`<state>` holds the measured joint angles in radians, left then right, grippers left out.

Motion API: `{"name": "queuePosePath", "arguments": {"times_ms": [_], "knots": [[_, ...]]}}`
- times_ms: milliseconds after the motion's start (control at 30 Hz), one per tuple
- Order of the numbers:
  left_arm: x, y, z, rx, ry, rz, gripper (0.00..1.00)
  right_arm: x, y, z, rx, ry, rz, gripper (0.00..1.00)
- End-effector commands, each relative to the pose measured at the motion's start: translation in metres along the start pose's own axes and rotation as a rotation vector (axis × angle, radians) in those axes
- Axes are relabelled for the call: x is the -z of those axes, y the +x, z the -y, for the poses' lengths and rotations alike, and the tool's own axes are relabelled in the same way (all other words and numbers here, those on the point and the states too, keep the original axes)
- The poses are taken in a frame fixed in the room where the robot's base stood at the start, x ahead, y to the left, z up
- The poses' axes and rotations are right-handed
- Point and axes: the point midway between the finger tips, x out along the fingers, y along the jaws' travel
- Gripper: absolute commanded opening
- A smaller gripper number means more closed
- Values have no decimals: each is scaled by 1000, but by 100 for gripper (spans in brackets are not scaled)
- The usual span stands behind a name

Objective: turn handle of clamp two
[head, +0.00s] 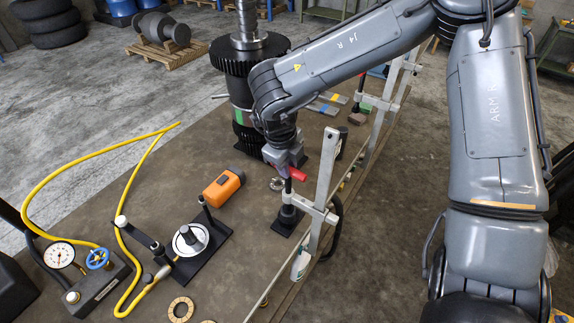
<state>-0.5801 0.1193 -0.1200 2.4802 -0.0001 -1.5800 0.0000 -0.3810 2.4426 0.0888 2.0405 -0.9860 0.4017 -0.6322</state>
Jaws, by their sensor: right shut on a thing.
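A bar clamp (325,180) stands upright at the table's right edge. Its side arm (311,209) reaches left to a black screw and foot (287,216) on the table. A red handle (298,174) sits at the top of the screw. My right gripper (290,167) comes down from above and is shut on the red handle; its fingertips are partly hidden. A second bar clamp (385,108) stands farther back along the same edge. No label shows which clamp is number two. My left gripper is not in view.
A tall black gear stack (240,65) stands just behind my right gripper. An orange box-shaped tool (224,187), a black fixture (195,245), a pressure gauge (59,255) and a yellow hose (130,180) lie left on the table (125,165).

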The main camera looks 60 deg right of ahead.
Motion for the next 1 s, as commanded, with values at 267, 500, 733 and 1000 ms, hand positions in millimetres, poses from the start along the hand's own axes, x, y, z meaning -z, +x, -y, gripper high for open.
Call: {"name": "queuePosePath", "arguments": {"times_ms": [267,500,733,1000], "knots": [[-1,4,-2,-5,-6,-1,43,2,1,0,-2,-256,51,0],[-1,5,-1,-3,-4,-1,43,3,1,0,-2,-478,95,0],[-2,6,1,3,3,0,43,4,1,1,-2,-691,138,0],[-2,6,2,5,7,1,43,4,1,2,-2,-943,189,0]]}}
